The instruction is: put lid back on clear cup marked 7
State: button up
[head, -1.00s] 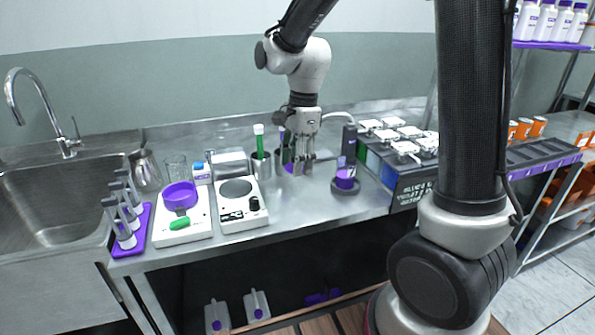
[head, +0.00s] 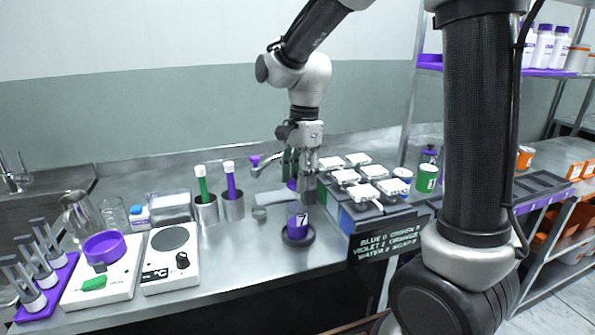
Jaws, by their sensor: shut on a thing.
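The clear cup marked 7 (head: 298,221), with violet contents, stands upright on a dark round base (head: 298,238) on the steel counter. My gripper (head: 309,198) points down just behind and above the cup, slightly to its right in the head view. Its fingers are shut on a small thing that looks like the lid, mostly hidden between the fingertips. I see no lid seated on the cup. The fingers appear apart from the cup, though the depth is hard to judge.
Right of the cup is a dark rack (head: 387,238) with several white-topped units. The front counter is clear.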

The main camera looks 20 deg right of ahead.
jog(key=shift+f, duration=2.35)
jog(key=shift+f, duration=0.15)
dwell(0.3)
jog(key=o, duration=1.4)
jog(key=shift+r, duration=3.5)
grip_shut()
